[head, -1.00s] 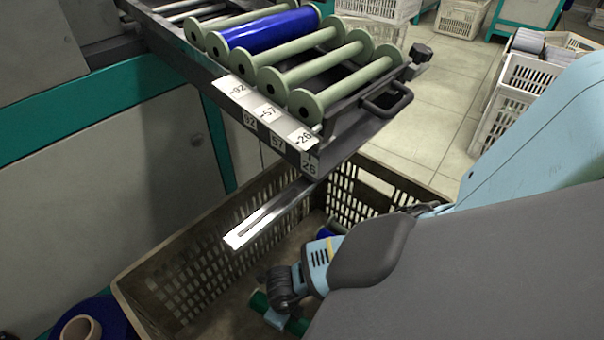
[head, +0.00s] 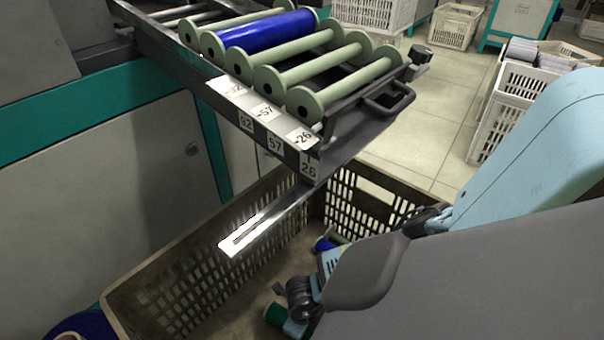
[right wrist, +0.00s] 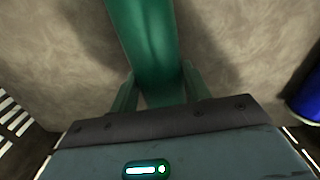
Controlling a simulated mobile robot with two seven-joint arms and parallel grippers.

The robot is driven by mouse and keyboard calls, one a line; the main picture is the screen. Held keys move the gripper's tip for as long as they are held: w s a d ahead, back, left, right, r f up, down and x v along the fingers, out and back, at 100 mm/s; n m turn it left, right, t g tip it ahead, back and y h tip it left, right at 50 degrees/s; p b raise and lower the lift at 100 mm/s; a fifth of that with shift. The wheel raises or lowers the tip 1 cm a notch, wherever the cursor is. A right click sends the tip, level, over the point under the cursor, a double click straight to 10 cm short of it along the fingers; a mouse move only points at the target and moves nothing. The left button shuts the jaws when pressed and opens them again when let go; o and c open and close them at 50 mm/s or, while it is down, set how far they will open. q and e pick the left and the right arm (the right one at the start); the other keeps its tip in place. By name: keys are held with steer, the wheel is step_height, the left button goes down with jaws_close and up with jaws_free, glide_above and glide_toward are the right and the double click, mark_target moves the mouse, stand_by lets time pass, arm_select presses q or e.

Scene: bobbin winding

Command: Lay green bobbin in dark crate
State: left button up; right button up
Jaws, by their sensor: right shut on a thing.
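The green bobbin (right wrist: 148,45) is between the fingers of my right gripper (right wrist: 155,88) in the right wrist view, and the gripper is shut on it. In the head view the green bobbin (head: 275,314) shows in part below my right gripper (head: 292,322), inside the dark crate (head: 150,297). The crate's brownish floor lies behind the bobbin in the wrist view; I cannot tell whether the bobbin touches it. My right arm hides part of the crate. My left gripper is not in view.
A blue bobbin (head: 325,244) lies in the crate, also at the right edge of the wrist view (right wrist: 305,95). A rack with pale green bobbins (head: 325,85) and a blue one (head: 268,29) overhangs the crate.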

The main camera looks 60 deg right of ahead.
steer(key=o, duration=1.1)
steer(key=shift+f, duration=0.1)
steer(key=shift+r+p, duration=0.3)
steer(key=shift+r, duration=0.15)
step_height(320, 180, up, 10)
steer(key=p, duration=0.6)
steer(key=shift+r+p, duration=0.35)
steer(key=shift+r, duration=0.4)
